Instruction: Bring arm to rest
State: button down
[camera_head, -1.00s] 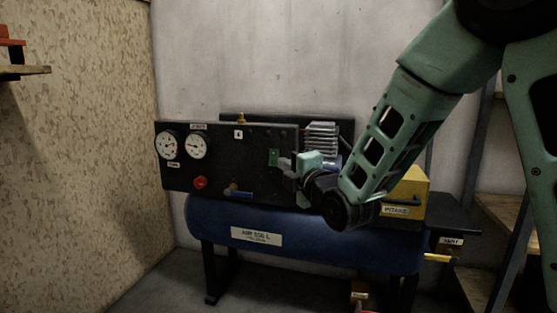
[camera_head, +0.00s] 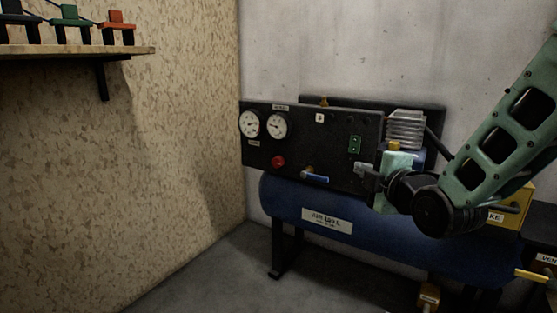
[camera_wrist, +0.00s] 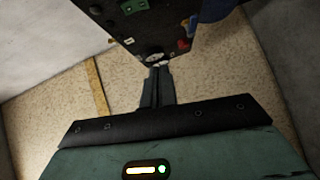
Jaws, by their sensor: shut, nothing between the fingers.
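My gripper (camera_head: 362,169) is in front of the right part of a black control panel (camera_head: 305,155). In the wrist view its fingers (camera_wrist: 157,74) are together with nothing between them. My green arm comes in from the right edge of the head view and bends at a dark joint in front of the blue tank. The gripper looks close to the panel face in the head view; whether it touches cannot be told. A green switch plate (camera_head: 355,144) is just above the gripper, and it also shows in the wrist view (camera_wrist: 133,6).
The panel carries two gauges (camera_head: 263,124), a red button (camera_head: 278,162) and a blue-handled valve (camera_head: 315,177). A blue tank (camera_head: 390,240) stands below. A yellow box (camera_head: 513,212) is behind my arm. A shelf (camera_head: 75,51) is on the left wall. Floor at lower left is clear.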

jog(key=s+a+f+m+g, duration=0.5)
jog(key=s+a+f+g, duration=0.35)
jog(key=s, duration=0.35)
jog(key=s+d+f+m+g+h, duration=0.1)
jog(key=s+m+g, duration=0.25)
jog(key=s, duration=0.65)
jog(key=s+f+m+g+h, duration=0.2)
jog(key=s+m+g, duration=0.15)
jog(key=s, duration=0.65)
notch_tip(320, 180, up, 38)
jog(key=p, duration=3.8)
jog(key=shift+n+g, duration=0.3)
jog(key=shift+g, duration=0.05)
jog(key=shift+d+r, duration=0.1)
